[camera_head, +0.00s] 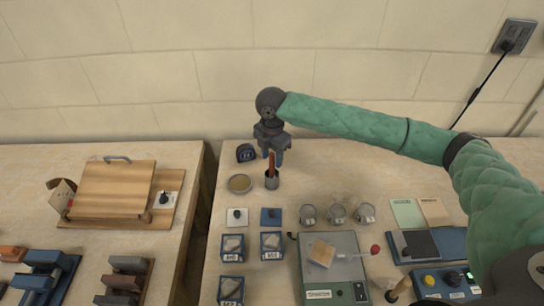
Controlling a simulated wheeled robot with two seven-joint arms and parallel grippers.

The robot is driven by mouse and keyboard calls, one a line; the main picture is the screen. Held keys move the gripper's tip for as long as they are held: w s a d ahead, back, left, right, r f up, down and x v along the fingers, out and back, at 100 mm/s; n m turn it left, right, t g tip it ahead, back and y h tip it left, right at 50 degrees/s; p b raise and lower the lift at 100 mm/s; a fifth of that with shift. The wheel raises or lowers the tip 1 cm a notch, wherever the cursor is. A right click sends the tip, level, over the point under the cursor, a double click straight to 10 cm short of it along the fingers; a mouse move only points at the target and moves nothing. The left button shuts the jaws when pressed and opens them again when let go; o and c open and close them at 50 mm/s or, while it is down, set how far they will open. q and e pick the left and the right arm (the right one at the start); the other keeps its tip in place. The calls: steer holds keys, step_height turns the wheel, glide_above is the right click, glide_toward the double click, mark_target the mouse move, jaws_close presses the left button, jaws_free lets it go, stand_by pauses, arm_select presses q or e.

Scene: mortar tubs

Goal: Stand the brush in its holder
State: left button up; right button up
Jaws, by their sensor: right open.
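The brush (272,163), with a reddish-brown handle, stands upright in a small dark grey cylindrical holder (271,181) near the back of the right-hand table. Its lower part is hidden inside the holder. My right gripper (272,156) is open and points down right at the top of the handle, with a finger on either side. I cannot tell whether a finger touches the handle. My left gripper is not in view.
A round dish (240,184) and a dark blue tape measure (246,153) lie left of the holder. In front are two small knobbed plates, several labelled tubs and a grey device (333,270). A gap separates the left table with its wooden board (113,190).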

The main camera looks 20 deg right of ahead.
steer(key=shift+r+b, duration=0.4)
steer(key=shift+r, duration=0.45)
step_height(320, 180, up, 5)
steer(key=shift+f+b, duration=0.1)
steer(key=shift+b, duration=0.6)
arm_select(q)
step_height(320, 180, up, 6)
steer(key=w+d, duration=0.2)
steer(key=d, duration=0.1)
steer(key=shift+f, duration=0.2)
arm_select(e)
steer(key=shift+r, duration=0.45)
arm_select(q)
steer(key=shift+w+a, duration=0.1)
